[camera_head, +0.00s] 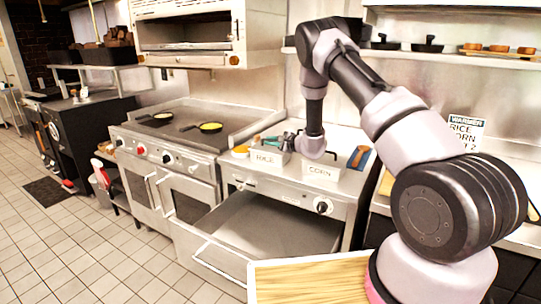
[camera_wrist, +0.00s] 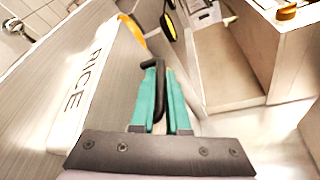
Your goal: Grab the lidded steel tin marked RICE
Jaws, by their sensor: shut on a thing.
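The steel tin marked RICE (camera_head: 268,158) stands on the steel counter above the open drawer, left of a similar tin marked CORN (camera_head: 321,172). My gripper (camera_head: 286,141) is at the RICE tin's top, its teal fingers partly hidden by my arm in the head view. In the wrist view the gripper (camera_wrist: 162,75) is shut on a black handle (camera_wrist: 151,64), and the RICE label (camera_wrist: 82,80) fills the left side close by. The tin's base is hidden in the wrist view.
A wide drawer (camera_head: 275,225) stands open below the tins. A griddle with two pans (camera_head: 210,128) is to the left. A sign reading WARMER, RICE, CORN (camera_head: 465,133) stands to the right. A wooden board (camera_head: 312,283) lies in front.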

